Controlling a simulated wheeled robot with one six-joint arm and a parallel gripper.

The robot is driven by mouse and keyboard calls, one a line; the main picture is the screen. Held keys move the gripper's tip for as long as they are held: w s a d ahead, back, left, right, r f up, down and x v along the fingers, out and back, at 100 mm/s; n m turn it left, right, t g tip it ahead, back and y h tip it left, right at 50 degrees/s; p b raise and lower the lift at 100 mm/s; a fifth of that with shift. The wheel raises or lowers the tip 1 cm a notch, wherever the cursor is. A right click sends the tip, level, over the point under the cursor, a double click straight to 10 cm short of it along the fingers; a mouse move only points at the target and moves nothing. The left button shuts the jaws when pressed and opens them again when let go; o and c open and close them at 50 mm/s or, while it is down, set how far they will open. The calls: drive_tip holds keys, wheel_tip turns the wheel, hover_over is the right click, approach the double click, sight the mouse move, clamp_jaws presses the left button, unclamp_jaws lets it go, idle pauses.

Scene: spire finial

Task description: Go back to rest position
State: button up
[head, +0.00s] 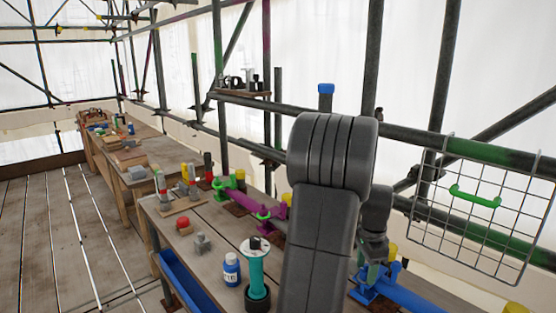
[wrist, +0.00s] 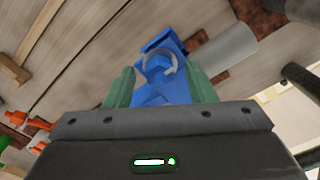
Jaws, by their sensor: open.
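My gripper (wrist: 162,82) shows in the wrist view with its two green fingers apart. A blue clamp-like fitting (wrist: 158,62) with a pale ring lies in line with the gap between them. I cannot tell how far it is beyond the fingertips or whether they touch it. In the head view my dark grey arm stands in front of the bench, and a blue fitting (head: 368,287) sits on the bench beside it.
The plank floor (head: 60,240) at left is clear.

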drive_tip(key=n, duration=0.4)
drive_tip(key=shift+n, duration=0.4)
idle(0.4)
